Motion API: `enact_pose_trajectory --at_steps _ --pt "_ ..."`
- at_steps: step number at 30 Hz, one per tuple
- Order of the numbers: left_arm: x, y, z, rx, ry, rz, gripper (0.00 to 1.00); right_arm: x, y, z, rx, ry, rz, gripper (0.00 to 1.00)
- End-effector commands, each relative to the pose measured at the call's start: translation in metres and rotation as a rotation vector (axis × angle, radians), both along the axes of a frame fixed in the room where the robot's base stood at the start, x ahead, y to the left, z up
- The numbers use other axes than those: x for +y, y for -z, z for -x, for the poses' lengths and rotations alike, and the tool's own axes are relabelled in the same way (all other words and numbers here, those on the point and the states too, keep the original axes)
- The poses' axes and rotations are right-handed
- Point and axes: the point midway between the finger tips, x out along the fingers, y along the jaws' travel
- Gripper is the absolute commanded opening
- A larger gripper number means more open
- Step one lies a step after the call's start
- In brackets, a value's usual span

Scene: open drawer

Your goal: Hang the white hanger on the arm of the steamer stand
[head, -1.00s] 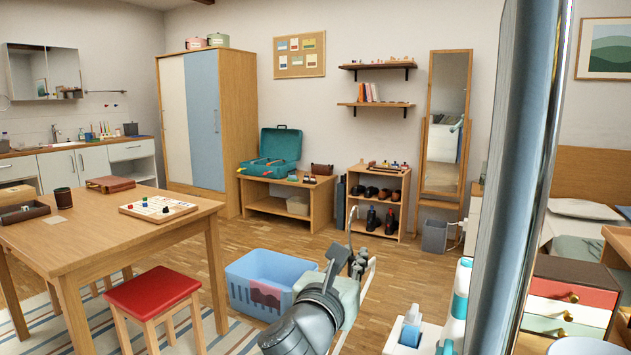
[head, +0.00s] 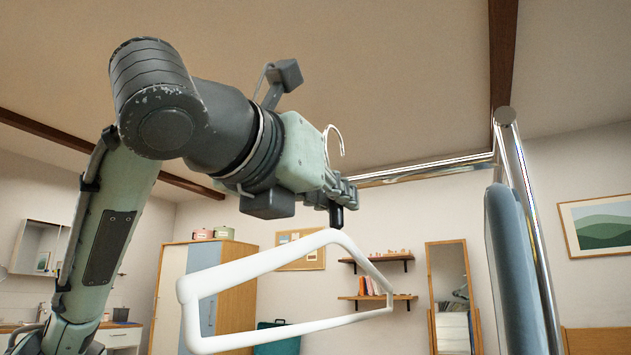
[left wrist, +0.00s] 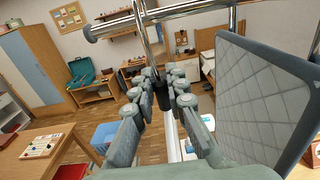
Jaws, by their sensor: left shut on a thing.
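My left gripper (head: 342,192) is raised high and shut on the dark neck of the white hanger (head: 262,264). The hanger's white frame hangs below the fingers, and its metal hook (head: 335,140) rises above them. In the left wrist view, the fingers (left wrist: 162,96) close around the neck, and part of the white frame (left wrist: 172,136) shows below. The steamer stand's chrome arm (head: 430,169) runs left from its pole (head: 528,205) to behind my gripper. In the wrist view the chrome arm (left wrist: 108,27) crosses near the hook; I cannot tell whether they touch. My right gripper is out of view.
A blue-grey padded board (head: 508,270) stands beside the pole; in the wrist view the quilted board (left wrist: 272,95) is close to the right of the fingers. The wardrobe (head: 225,270), shelves and mirror (head: 452,295) are far behind. Open air lies left of the stand.

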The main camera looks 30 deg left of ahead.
Motion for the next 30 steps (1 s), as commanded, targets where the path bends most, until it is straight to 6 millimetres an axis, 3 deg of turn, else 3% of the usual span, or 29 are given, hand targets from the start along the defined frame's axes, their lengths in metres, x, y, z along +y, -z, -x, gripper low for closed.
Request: enact_pose_trajectory --at_steps 3,8,30 --pt "0.004 -0.012 0.028 -0.005 -0.014 0.000 0.00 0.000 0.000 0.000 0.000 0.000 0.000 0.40" --pt "0.006 -0.015 0.038 0.000 -0.021 0.002 0.00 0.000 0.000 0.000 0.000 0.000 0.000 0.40" --pt "0.004 -0.014 -0.016 0.003 -0.021 0.003 0.00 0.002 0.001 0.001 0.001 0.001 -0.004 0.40"
